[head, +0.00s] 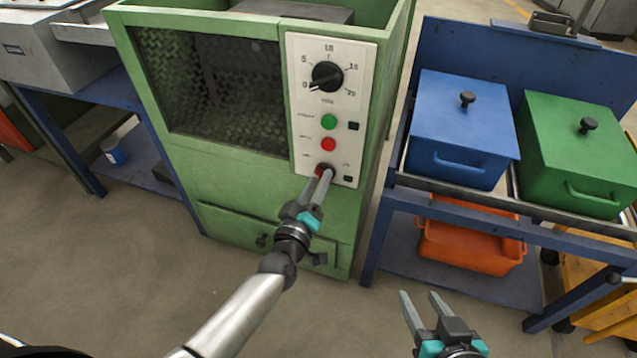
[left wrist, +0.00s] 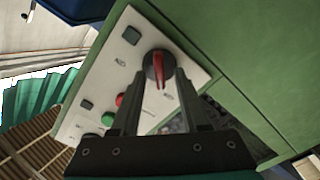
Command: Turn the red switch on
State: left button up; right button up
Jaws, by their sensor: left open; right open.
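The red switch (head: 322,169) is low on the white control panel (head: 302,100) of the green furnace, mostly hidden by my left gripper in the head view. In the left wrist view the switch (left wrist: 158,66) is a round dark knob with a red pointer bar. My left gripper (head: 325,176) is open, its fingertips at the switch. In the left wrist view its two fingers (left wrist: 160,85) lie on either side of the knob; I cannot tell whether they touch it. My right gripper (head: 421,297) is open and empty, low in front of the blue bench.
Above the switch are a red button (head: 328,145), a green button (head: 329,121) and a black dial (head: 327,76). A blue box (head: 460,130) and a green box (head: 575,150) stand on the right bench. An orange bin (head: 465,245) is below. The floor in front is clear.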

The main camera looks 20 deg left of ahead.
pick_arm(q)
jog(key=shift+w, duration=0.35)
grip_shut()
dwell(0.3)
